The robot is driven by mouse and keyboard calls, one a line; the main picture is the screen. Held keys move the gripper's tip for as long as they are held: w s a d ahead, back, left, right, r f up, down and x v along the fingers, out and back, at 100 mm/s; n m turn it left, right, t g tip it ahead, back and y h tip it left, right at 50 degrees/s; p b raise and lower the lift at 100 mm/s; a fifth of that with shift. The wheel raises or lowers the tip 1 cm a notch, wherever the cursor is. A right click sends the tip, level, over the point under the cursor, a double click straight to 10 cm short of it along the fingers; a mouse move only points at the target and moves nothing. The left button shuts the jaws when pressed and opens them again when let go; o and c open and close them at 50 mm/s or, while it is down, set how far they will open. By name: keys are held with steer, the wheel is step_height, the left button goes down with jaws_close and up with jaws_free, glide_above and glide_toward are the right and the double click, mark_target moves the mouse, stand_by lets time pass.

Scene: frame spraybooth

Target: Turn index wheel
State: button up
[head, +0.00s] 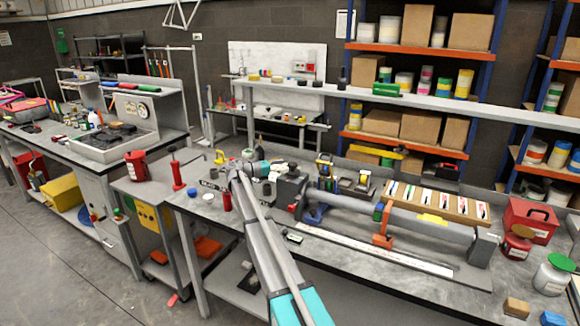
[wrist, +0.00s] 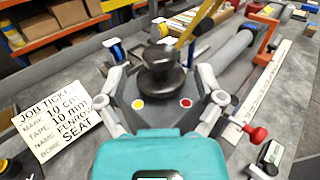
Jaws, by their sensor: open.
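A black round wheel with a raised knob (wrist: 160,72), which looks like the index wheel, sits on a grey block with a yellow and a red dot in the wrist view. My gripper (wrist: 162,66) is open, with one finger to the left and one to the right of the wheel. I cannot tell whether either finger touches it. In the head view my gripper (head: 272,170) is at the left end of the bench fixture, beside the dark grey block (head: 290,186). The wheel is hard to make out there.
A long grey tube (head: 410,214) runs right from the block, past an orange clamp (head: 382,228). A white ruler (head: 375,249) lies in front. A job ticket (wrist: 58,122) lies left of my gripper in the wrist view. A red knob (wrist: 258,134) is at right.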

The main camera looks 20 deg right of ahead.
steer(key=a, duration=0.7)
steer(key=shift+w+a, duration=0.3)
steer(key=shift+w, duration=0.1)
steer(key=s+a+f+m+y, duration=0.1)
steer(key=s+f+m+y, duration=0.25)
steer(key=s, duration=0.35)
steer(key=s+a+f+m+t+y, duration=0.1)
steer(key=s+a+f+m+y, duration=0.1)
steer(key=s+f, duration=0.45)
steer(key=s+a+f+m+y, duration=0.1)
steer(key=s+f+m+y, duration=0.15)
steer(key=s, duration=0.65)
steer(key=s+a+f+m+y, duration=0.1)
steer(key=s+a+m+y, duration=0.2)
steer(key=s, duration=0.3)
steer(key=s+a+f+m+y, duration=0.2)
steer(key=s+a+y, duration=0.1)
steer(key=s+a, duration=0.2)
steer(key=s+a+f+m+t+y, duration=0.1)
steer(key=s+a+f+m+y, duration=0.1)
steer(key=s, duration=0.7)
steer(key=shift+s+a+m+y+p, duration=0.25)
steer(key=shift+a+m+y+p, duration=0.2)
steer(key=shift+a+m+y, duration=0.55)
steer(key=shift+a+f, duration=0.1)
steer(key=shift+a, duration=0.05)
